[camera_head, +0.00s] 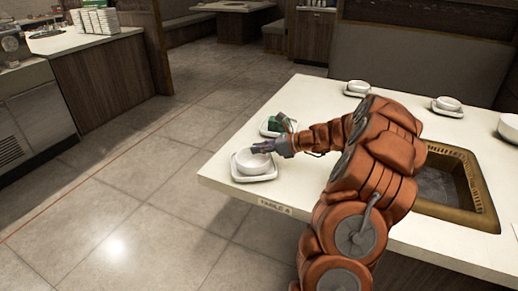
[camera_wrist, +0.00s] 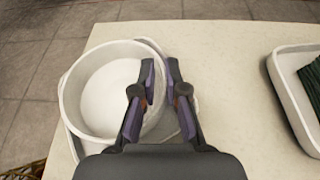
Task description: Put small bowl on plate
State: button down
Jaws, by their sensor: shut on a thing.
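The small white bowl (camera_head: 251,160) is upright over a white plate (camera_head: 263,178) near the left corner of the table. In the wrist view the bowl (camera_wrist: 105,88) covers most of the plate (camera_wrist: 187,122) and sits toward its left side. I cannot tell whether the bowl's base touches the plate. My gripper (camera_head: 266,147) reaches in from the right. In the wrist view its fingers (camera_wrist: 160,80) straddle the bowl's right rim and are shut on it. The pinched part of the rim is hidden between the fingers.
A white dish (camera_wrist: 283,88) with dark green contents lies to the right in the wrist view. More bowls on plates stand at the table's back (camera_head: 359,87) and right (camera_head: 447,104). A brass-edged sunken well (camera_head: 478,185) is right of my arm. The table edge is close on the left.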

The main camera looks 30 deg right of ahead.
jog(key=c, duration=1.2)
grip_release()
jog(key=v, duration=1.2)
jog(key=shift+p, duration=0.3)
jog(key=s+a+r+n+g, duration=0.15)
jog(key=a+n, duration=0.25)
jog(key=a, duration=0.4)
jog(key=s+a+n+g+y, duration=0.1)
jog(key=s+a+n+g, duration=0.15)
jog(key=a, duration=0.55)
jog(key=s+a+n+g, duration=0.1)
jog(key=a+n+g, duration=0.3)
jog(key=a, duration=0.5)
jog(key=s+a+f+n+g+h, duration=0.15)
jog(key=s+a+n+g, duration=0.25)
jog(key=s+a+n, duration=0.6)
jog(key=s+d+f+n+g+h, duration=0.1)
jog(key=s+n+h, duration=0.6)
jog(key=s, duration=1.1)
jog(key=shift+d+f+n+g, duration=0.4)
jog(key=shift+d+f+n, duration=0.45)
jog(key=shift+d, duration=0.15)
